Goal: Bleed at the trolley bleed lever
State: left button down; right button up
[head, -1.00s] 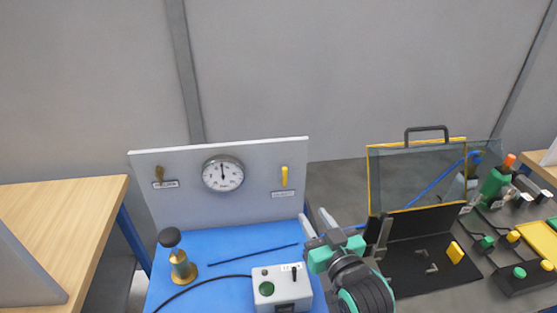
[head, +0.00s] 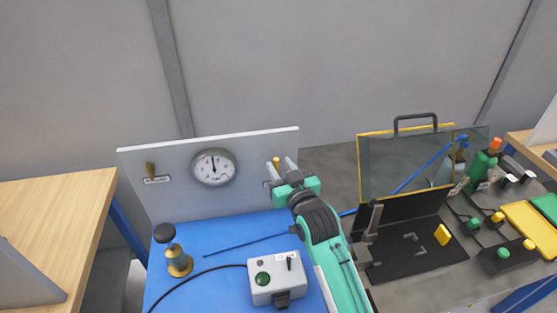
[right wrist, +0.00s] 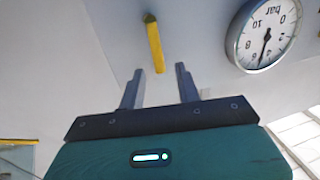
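A grey upright panel (head: 135,185) stands at the back of the blue trolley top. It carries a round white gauge (head: 214,167) with its needle pointing about straight up. An olive-brass lever (head: 150,169) above a small label is on its left. The label wording is too small to read surely. In the right wrist view the yellow lever (right wrist: 154,44) lies just beyond and between my open, empty fingertips (right wrist: 158,76), apart from them. My left gripper is out of view.
On the blue top (head: 220,230) stand a brass post with a black knob (head: 177,254) and a grey box with a green button (head: 275,275). A thin dark blue rod lies there. A yellow-edged clear cover (head: 405,165) stands right. A wooden table (head: 50,215) is left.

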jog(key=shift+x, duration=0.75)
jog(key=shift+w, duration=0.15)
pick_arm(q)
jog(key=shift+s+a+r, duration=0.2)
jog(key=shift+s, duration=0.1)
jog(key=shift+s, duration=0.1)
pick_arm(e)
grip_shut()
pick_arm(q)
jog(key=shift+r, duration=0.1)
pick_arm(e)
jog(key=shift+a, duration=0.1)
